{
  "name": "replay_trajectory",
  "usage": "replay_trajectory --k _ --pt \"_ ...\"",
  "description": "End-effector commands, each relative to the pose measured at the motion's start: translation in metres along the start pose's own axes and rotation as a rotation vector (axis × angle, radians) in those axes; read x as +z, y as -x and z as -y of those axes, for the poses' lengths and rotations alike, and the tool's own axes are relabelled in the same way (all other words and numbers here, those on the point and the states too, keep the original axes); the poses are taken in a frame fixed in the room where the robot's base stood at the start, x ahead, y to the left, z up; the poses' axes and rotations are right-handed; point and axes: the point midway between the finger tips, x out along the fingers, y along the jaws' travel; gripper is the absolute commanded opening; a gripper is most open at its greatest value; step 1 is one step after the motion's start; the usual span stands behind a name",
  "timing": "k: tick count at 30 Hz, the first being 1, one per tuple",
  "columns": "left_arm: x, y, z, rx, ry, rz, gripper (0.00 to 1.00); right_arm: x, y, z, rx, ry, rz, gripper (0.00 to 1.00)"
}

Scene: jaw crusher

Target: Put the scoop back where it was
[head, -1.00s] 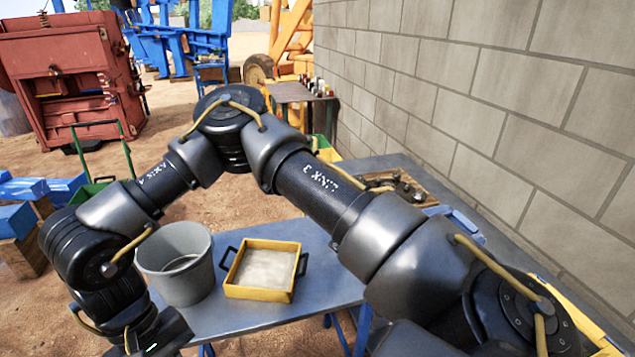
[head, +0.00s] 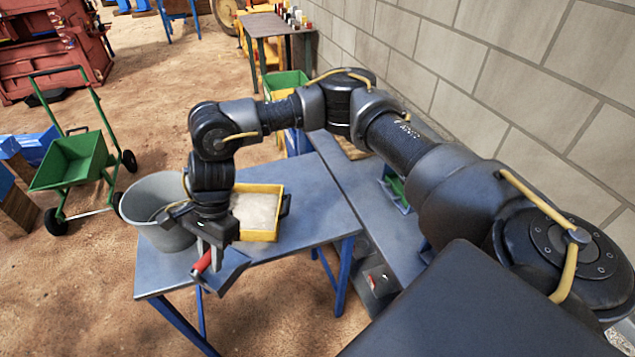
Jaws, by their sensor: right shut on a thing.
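My right gripper (head: 210,252) points down over the near part of the grey table (head: 180,279). It is shut on the scoop (head: 228,271), which has a red handle and a dark grey pan. The scoop appears to hang above the table by its front edge; the exact gap is hard to tell. The grey bucket (head: 150,211) stands on the table just left of the gripper. The yellow tray (head: 262,236) with pale powder sits behind the gripper, partly hidden by it. My left gripper is not in view.
A longer grey bench (head: 340,185) runs along the block wall (head: 560,80) on the right, partly covered by my arm. A green cart (head: 70,160) stands on the sandy ground at left. The table is bare right of the yellow tray.

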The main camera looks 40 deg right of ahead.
Motion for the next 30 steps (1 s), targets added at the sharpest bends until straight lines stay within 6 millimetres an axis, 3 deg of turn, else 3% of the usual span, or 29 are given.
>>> replay_trajectory --k 5,9,18,24,30 --pt "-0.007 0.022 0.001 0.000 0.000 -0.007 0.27 -0.051 0.019 0.025 -0.240 -0.589 0.026 0.00" --pt "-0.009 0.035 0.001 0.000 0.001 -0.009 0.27 -0.104 0.034 0.033 -0.433 -1.053 0.039 0.00" --pt "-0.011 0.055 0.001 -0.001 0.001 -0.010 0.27 -0.217 0.066 0.018 -0.765 -1.840 0.066 0.00" --pt "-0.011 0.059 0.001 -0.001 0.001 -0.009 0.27 -0.251 0.077 0.005 -0.858 -2.064 0.077 0.00" --pt "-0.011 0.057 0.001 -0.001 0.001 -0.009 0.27 -0.259 0.077 0.003 -0.873 -2.097 0.081 0.00"
